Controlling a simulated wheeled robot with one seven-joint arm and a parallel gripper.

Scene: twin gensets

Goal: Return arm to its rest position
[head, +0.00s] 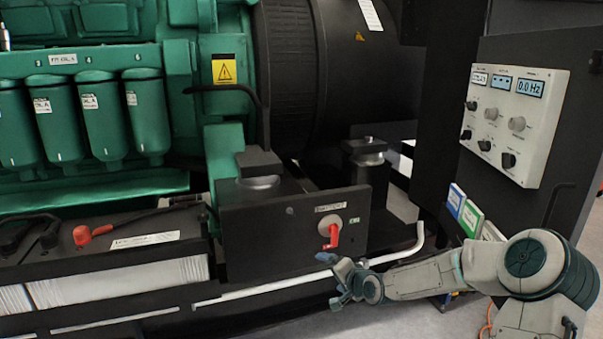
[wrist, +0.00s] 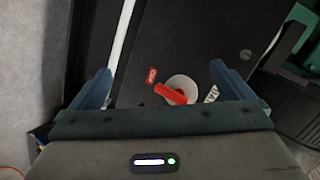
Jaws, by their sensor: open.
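My gripper (head: 336,282) is in the lower middle of the head view, at the end of my outstretched arm. It is in front of and below the black box with the red switch handle (head: 333,236). In the wrist view my gripper (wrist: 168,88) shows two blue fingers wide apart with nothing held between them. The red handle (wrist: 171,93) on its pale round base appears between the fingers in that view, beyond them and apart from them. My arm reaches in from the lower right, bent at a large joint.
A green engine with filters (head: 100,118) and a battery (head: 110,270) fill the left. A control panel (head: 513,120) with knobs and displays stands at right, above my arm. A white rail (head: 300,280) runs close by my gripper. Grey floor (head: 410,322) shows below my arm.

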